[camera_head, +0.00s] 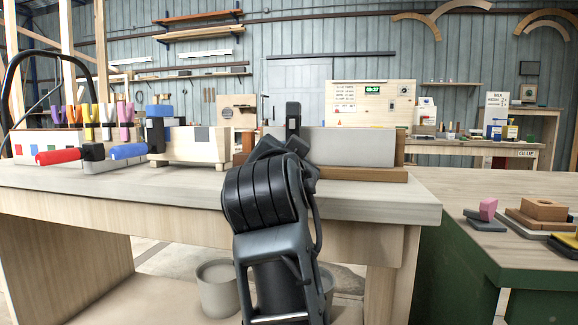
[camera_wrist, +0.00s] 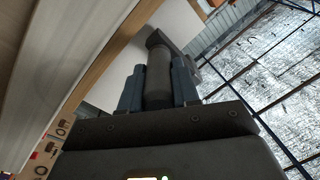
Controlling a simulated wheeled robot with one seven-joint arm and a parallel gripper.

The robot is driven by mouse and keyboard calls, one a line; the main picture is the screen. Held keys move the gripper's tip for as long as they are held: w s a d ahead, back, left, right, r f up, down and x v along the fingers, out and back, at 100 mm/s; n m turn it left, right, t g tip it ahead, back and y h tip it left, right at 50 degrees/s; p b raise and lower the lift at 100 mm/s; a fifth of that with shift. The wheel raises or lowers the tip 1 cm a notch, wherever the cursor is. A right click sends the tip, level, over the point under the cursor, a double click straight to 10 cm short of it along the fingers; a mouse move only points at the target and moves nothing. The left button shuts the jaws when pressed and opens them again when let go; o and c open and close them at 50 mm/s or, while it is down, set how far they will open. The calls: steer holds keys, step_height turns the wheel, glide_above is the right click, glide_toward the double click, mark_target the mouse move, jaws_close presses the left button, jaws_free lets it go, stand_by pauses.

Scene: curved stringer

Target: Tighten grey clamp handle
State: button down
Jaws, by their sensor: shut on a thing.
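The grey clamp handle (camera_wrist: 158,80) is a dark grey cylinder in the wrist view. It lies between the two blue-grey fingers of my gripper (camera_wrist: 157,85), which is shut on it. A wider dark head of the clamp shows past the fingertips, against a pale panel. In the head view a dark upright clamp bar (camera_head: 293,112) stands at the left part of the pale panel (camera_head: 355,147). There my arm hides the handle and most of my gripper (camera_head: 282,150).
The pale panel stands on a brown wooden base on the workbench (camera_head: 400,205). To the left are a red-handled clamp (camera_head: 60,156), a blue-handled clamp (camera_head: 128,151) and a wooden block (camera_head: 190,146). A green bench (camera_head: 500,260) with small parts stands right. The workbench's front right is clear.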

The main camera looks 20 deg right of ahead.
steer(key=shift+m, duration=0.3)
steer(key=c, duration=0.8)
jaws_free()
steer(key=shift+p+v, duration=0.5)
steer(key=shift+v, duration=3.4)
steer(key=shift+b+v, duration=0.4)
steer(key=shift+v, duration=2.85)
